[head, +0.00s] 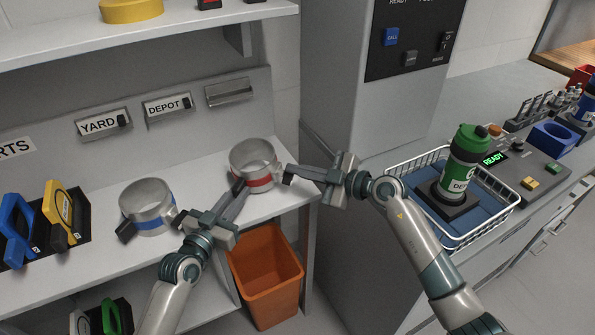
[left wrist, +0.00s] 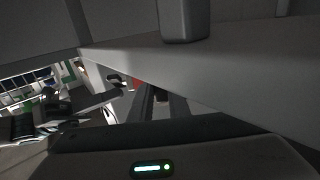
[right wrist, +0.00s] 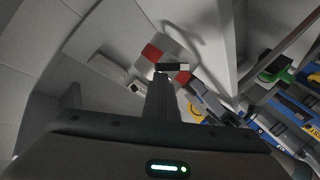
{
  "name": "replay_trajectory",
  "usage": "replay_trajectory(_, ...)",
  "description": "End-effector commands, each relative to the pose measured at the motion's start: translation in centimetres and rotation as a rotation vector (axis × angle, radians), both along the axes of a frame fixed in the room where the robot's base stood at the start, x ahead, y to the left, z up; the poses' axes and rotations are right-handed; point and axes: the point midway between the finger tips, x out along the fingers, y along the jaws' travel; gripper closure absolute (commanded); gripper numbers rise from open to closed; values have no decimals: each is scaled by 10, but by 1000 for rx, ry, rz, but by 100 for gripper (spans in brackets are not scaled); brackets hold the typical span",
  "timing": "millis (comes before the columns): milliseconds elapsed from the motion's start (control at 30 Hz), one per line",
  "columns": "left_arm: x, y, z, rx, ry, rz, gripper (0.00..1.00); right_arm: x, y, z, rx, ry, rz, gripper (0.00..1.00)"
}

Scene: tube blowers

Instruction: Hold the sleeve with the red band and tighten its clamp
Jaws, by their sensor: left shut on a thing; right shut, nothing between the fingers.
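The sleeve with the red band (head: 253,154) is a short metal cylinder standing on the white shelf near its right end. My left gripper (head: 239,187) is shut at its front left side, on a part of it that the fingers hide. In the left wrist view a sliver of red band (left wrist: 137,83) shows beside the fingers. My right gripper (head: 288,174) is shut and empty, its tips just right of the sleeve. In the right wrist view the red band (right wrist: 152,52) lies just beyond the fingertips, by a small pale bar; whether they touch is unclear. The clamp is not clearly seen.
A blue-banded sleeve (head: 147,200) stands to the left on the shelf (head: 207,167). An orange bin (head: 268,270) is below. A wire basket (head: 482,235) with a green bottle (head: 466,155) stands on the right counter. A grey cabinet (head: 350,90) rises behind my right gripper.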

Motion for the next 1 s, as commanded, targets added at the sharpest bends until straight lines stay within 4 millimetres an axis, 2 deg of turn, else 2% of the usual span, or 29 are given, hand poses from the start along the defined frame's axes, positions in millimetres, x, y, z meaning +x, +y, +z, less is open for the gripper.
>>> replay_trajectory(500, 0, 0, 3, -5, -5, 1, 100, 12, -7, -1, 157, 332, -4, 100)
replay_trajectory(1000, 0, 0, 4, -5, -6, 1, 100, 15, -8, -3, 166, 351, -4, 100)
